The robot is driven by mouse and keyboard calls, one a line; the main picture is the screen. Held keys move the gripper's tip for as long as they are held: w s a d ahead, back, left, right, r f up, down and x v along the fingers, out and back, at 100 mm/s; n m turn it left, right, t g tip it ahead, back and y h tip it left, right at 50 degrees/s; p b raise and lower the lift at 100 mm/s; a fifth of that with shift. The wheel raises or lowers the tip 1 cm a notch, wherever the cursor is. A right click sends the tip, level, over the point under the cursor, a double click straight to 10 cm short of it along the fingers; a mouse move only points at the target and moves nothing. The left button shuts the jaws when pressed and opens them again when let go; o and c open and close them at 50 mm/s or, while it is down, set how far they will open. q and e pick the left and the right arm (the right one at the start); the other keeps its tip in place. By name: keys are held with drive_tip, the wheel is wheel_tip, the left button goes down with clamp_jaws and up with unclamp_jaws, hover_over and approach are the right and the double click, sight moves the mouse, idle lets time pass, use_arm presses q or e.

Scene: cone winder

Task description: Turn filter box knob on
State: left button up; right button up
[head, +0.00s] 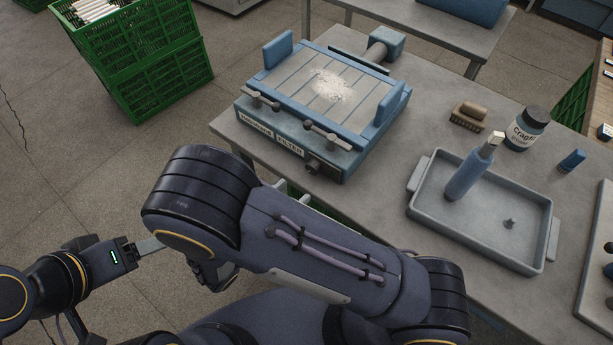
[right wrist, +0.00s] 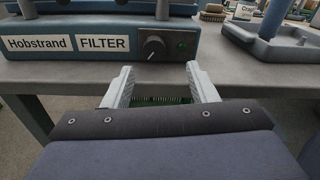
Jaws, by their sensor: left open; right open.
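The filter box (head: 318,95) is a blue unit labelled "Hobstrand FILTER" on the grey table. Its black round knob (head: 313,166) is on the front face, right of the label. In the right wrist view the knob (right wrist: 154,47) has a pale pointer mark, and a small green spot lies right of it. My right gripper (right wrist: 160,80) is open and empty, its fingertips below and in front of the knob, apart from it. In the head view my arm mostly hides that gripper. My left gripper (head: 150,245) is at the left, away from the table, with nothing seen in it.
Green crates (head: 150,70) stand on the floor at the upper left.

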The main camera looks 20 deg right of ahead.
sight(311, 170)
drive_tip(key=shift+n+t, duration=0.3)
drive_tip(key=shift+n, duration=0.1)
drive_tip(key=x, duration=0.3)
drive_tip(key=p+x, duration=0.1)
drive_tip(key=x, duration=0.3)
drive_tip(key=shift+w+f, duration=0.25)
drive_tip(key=shift+w, duration=0.05)
drive_tip(key=c, duration=1)
